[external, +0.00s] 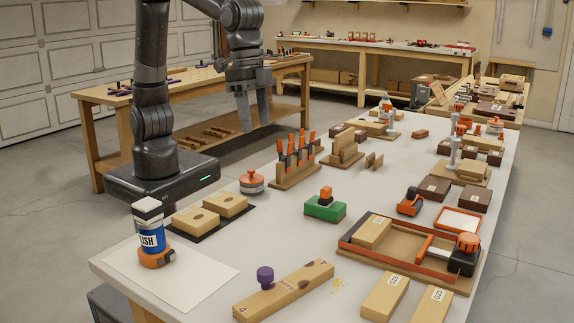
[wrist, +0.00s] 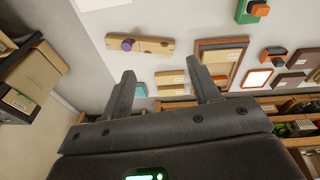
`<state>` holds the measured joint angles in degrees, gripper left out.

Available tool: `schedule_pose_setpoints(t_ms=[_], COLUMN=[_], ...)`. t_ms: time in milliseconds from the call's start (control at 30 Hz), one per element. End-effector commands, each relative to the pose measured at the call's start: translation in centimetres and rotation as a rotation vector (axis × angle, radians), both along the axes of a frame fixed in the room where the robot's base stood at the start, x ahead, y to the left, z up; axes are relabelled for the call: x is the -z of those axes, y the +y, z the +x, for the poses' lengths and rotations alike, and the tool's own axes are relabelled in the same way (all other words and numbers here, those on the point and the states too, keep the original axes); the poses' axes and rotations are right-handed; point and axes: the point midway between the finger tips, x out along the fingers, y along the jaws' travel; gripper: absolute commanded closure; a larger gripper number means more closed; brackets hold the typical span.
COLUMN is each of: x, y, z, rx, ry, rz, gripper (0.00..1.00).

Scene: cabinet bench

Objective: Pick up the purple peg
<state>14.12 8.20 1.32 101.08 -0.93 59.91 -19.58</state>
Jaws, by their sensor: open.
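The purple peg (external: 265,277) stands upright at the left part of a long wooden block (external: 300,287) near the front of the white table. In the wrist view the purple peg (wrist: 127,45) shows on the wooden block (wrist: 150,46), beyond my left fingertip. My gripper (external: 254,112) is open and empty, raised at the far-left side of the table, well away from the peg. In the wrist view my gripper (wrist: 160,85) has its two fingers spread, with nothing between them.
A finish can (external: 150,235) stands on a white sheet left of the peg. A green block (external: 325,208) sits behind it. An orange-edged tray (external: 345,240) and labelled wood blocks (external: 385,297) lie to the right. A rack with orange-handled tools (external: 296,172) stands near my gripper.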

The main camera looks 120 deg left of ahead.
Motion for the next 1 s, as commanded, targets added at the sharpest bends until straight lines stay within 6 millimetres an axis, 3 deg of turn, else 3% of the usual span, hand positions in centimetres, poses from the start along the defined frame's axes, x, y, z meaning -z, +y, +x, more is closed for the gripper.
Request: schedule_pose_setpoints(t_ms=[200,500,700,1000], x=[4.7,12.1,15.1,19.0], y=[-4.6,-10.6,-12.8,-13.1], z=[5.4,10.4,11.7,11.8], rx=[-0.021,-0.055,-0.068,-0.070], ry=[0.072,0.153,0.179,0.188], rz=[0.009,0.033,0.043,0.047], gripper=[0.44,0.44,0.44,0.44])
